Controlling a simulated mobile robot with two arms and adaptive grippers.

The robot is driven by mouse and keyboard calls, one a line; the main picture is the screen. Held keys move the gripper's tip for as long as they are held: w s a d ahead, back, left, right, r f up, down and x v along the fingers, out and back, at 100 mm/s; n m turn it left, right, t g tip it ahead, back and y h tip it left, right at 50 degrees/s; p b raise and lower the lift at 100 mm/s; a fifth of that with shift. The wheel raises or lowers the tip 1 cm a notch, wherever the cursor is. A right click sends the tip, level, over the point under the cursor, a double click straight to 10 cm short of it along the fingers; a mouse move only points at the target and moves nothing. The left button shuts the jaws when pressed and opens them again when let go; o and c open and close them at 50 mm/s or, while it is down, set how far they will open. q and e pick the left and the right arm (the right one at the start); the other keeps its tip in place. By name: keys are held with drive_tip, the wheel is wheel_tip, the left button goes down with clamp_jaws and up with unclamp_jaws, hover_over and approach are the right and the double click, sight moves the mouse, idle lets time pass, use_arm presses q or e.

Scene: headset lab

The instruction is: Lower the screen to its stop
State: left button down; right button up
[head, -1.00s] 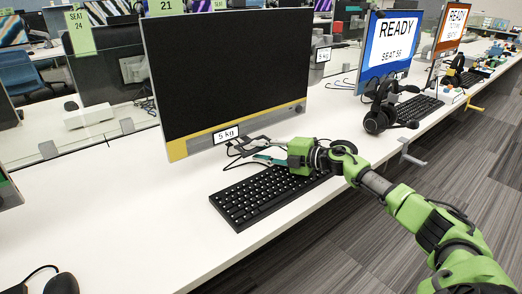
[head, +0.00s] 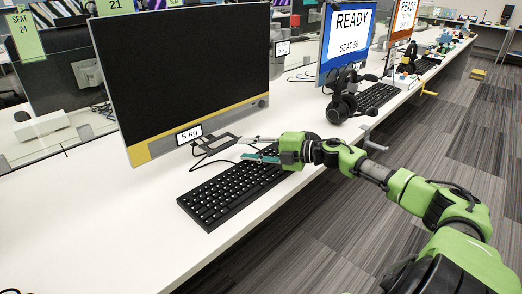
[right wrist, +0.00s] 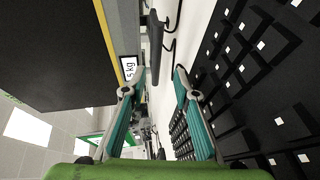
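The screen (head: 185,70) is a large black monitor with a yellow strip and a "5 kg" label (head: 189,135) along its lower edge. It stands upright on the white desk, its lower edge above the desktop. It also shows in the right wrist view (right wrist: 60,50), at the left. My right gripper (head: 248,148) is open and empty, in front of and below the screen's lower edge, over the far right part of the black keyboard (head: 228,193). Its fingers (right wrist: 159,73) are apart in the right wrist view, with nothing gripped between them.
A dark flat stand or device with cables (head: 217,144) lies behind the keyboard. A headset (head: 345,104) stands to the right, before a blue "READY" screen (head: 347,38). A low glass divider stands at the left.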

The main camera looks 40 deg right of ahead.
drive_tip(key=shift+v, duration=2)
drive_tip(key=shift+f, duration=0.1)
